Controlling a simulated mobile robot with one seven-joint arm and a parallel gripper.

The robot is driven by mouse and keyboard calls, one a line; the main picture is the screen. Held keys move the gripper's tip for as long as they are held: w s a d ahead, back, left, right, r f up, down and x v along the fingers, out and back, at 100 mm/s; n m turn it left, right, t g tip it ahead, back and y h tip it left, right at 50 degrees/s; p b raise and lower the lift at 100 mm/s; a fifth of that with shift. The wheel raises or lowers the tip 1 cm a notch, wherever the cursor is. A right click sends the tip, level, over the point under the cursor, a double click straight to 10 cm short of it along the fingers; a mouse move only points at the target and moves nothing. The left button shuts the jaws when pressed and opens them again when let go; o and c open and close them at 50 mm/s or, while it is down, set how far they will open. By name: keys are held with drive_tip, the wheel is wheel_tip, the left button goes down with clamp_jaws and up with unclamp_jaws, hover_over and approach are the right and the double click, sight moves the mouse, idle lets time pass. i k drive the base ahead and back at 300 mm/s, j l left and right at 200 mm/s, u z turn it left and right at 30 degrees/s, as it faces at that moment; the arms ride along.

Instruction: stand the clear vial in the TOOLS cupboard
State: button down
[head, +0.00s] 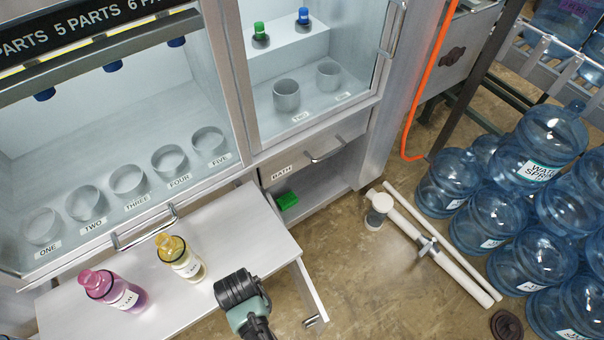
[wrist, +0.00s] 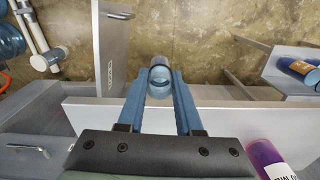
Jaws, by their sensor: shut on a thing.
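In the wrist view my gripper (wrist: 160,92) is shut on the clear vial (wrist: 159,77), which has a dark ring and sits between the fingertips. In the head view my gripper (head: 240,292) is over the right end of the white counter, and the vial is hidden beneath it.
A pink bottle (head: 113,290) and a yellow bottle (head: 181,257) stand on the white counter (head: 225,225). Numbered cups line the left cabinet. The right cupboard (head: 330,85) holds two cups and two capped vials. Blue water jugs (head: 490,215) crowd the right.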

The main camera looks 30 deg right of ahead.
sight(315, 198)
drive_tip(key=i+l, duration=0.1)
drive_tip(key=l, duration=1.2)
drive_tip(key=i+l+u, duration=0.1)
drive_tip(key=l, duration=0.55)
drive_tip(key=i, duration=0.05)
